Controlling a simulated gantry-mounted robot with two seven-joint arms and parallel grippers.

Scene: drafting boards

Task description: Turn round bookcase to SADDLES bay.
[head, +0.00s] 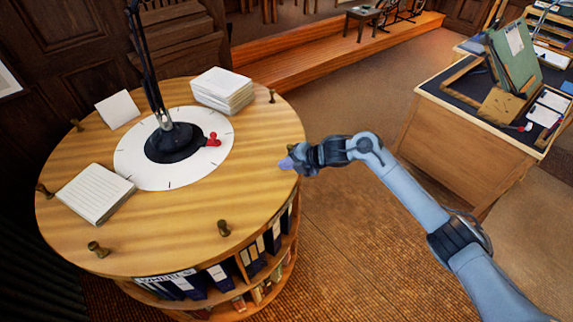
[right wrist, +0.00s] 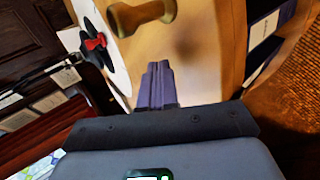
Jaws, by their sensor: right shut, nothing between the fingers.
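The round bookcase (head: 180,225) has a pale wooden top with several short brass-coloured pegs near its rim, such as one at the front right (head: 224,229). Binders (head: 273,238) fill its bays below. A white label (head: 166,276) on the front edge is too small and tilted to read surely. My right gripper (head: 287,163) is at the right rim of the top, shut and empty. In the right wrist view its purple fingers (right wrist: 158,85) point at the wooden top, with a peg (right wrist: 142,15) just beyond them. I cannot tell whether they touch the bookcase. My left gripper is out of view.
On the top are a white dial (head: 135,160) with a red pointer (head: 213,140), a black lamp stand (head: 172,142), a paper stack (head: 222,88), a notepad (head: 95,193) and a card (head: 117,109). A desk (head: 470,140) stands at right. The floor between is clear.

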